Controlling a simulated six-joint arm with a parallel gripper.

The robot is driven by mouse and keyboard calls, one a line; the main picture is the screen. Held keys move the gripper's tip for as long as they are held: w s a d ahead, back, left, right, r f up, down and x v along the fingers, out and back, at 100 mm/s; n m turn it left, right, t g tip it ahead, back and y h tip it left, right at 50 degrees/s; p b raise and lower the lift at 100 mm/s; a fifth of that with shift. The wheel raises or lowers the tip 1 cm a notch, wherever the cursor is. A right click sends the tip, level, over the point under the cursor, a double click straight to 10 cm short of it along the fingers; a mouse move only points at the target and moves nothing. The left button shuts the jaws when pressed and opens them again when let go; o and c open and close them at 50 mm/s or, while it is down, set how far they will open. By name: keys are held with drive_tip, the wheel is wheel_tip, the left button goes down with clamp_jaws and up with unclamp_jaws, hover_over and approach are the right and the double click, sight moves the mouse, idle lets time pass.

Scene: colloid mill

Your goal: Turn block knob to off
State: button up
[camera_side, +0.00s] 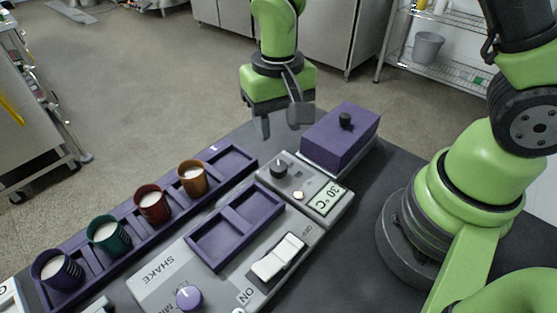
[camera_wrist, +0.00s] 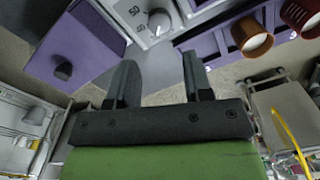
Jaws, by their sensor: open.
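A dark round knob (camera_side: 279,169) stands on a grey control unit (camera_side: 333,203) with a "30 °C" display and a small lit lamp. In the wrist view the knob (camera_wrist: 159,22) has a light pointer line, with numbers such as "50" beside it. My gripper (camera_side: 283,122) is open and empty, above and behind the knob in the side view. In the wrist view the gripper (camera_wrist: 157,72) has its two dark fingers apart, and the knob lies beyond their tips. The fingers appear clear of the knob. The knob's exact setting is hard to read.
A purple block (camera_side: 341,138) with a dark handle stands right of the knob. A purple rack (camera_side: 120,235) holds several cups at left. A shaker panel (camera_side: 165,280) with a purple tray (camera_side: 235,226), white rocker switch (camera_side: 278,258) and purple knob (camera_side: 189,297) lies in front.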

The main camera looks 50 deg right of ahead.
sight(279, 166)
wheel_tip(279, 166, down, 9)
drive_tip(key=shift+f, duration=0.2)
idle(0.3)
drive_tip(key=c, duration=0.6)
drive_tip(key=shift+c, duration=0.2)
drive_tip(key=n, duration=0.4)
drive_tip(key=shift+s+n, duration=0.1)
drive_tip(key=shift+n, duration=2.4)
